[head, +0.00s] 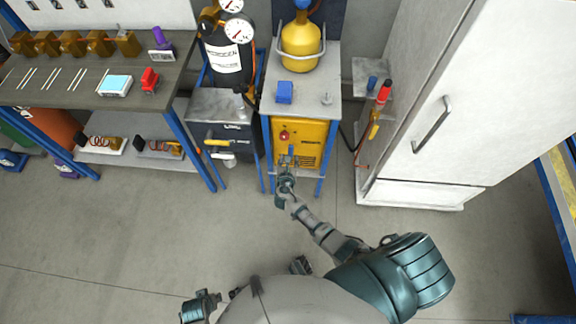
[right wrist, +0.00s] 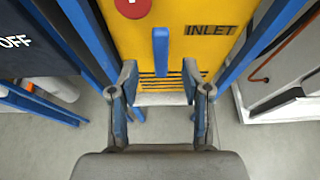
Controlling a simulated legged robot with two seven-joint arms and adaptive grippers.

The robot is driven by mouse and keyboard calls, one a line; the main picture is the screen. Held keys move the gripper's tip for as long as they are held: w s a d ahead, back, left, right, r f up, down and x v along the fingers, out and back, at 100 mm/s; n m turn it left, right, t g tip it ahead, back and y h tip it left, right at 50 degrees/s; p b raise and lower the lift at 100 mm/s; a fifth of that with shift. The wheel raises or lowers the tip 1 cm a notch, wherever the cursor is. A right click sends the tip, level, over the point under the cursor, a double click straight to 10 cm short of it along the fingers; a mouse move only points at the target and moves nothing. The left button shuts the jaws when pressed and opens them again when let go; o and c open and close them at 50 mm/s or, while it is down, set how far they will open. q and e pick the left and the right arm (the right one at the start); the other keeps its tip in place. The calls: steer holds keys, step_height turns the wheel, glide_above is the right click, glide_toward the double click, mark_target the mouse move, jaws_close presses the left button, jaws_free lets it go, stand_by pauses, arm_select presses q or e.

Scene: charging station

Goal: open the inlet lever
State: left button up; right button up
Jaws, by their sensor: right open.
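The inlet lever (right wrist: 160,48) is a blue upright bar on the yellow panel (right wrist: 200,55), left of the word INLET. In the head view the lever (head: 291,150) shows small, low on the yellow front. My right gripper (right wrist: 160,78) is open in front of it. The lever's lower end appears between the two fingertips, with a gap on both sides. I cannot tell how far in depth it is from the fingers. In the head view my right gripper (head: 287,163) is at the panel. My left gripper (head: 200,305) is low at the left, its jaws unclear.
A red knob (right wrist: 133,6) sits above and left of the lever. Blue frame legs flank the panel. A dark box with a yellow-handled valve (head: 225,142) stands to the left, and a white cabinet (head: 445,90) to the right. The floor (head: 120,230) in front is clear.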

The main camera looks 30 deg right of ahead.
steer(key=v, duration=0.4)
stand_by(0.5)
arm_select(q)
steer(key=s+f+p, duration=0.4)
steer(key=f, duration=0.6)
steer(key=shift+s+a, duration=0.15)
steer(key=shift+a, duration=0.1)
arm_select(e)
steer(key=s+a+f+m+g+y, duration=0.1)
steer(key=s+f+m+g+y, duration=0.1)
steer(key=s+f+m, duration=0.4)
steer(key=s+a+f+m+g+y, duration=0.1)
steer(key=s+f+m+g+y, duration=0.2)
steer(key=s+m, duration=0.9)
steer(key=s+a+f+m+g+y, duration=0.1)
steer(key=s+f+m+g, duration=0.4)
steer(key=s, duration=1.2)
step_height(320, 180, down, 4)
steer(key=m+y, duration=0.1)
steer(key=m, duration=0.3)
steer(key=shift+s+a+m, duration=0.3)
steer(key=shift+f, duration=0.15)
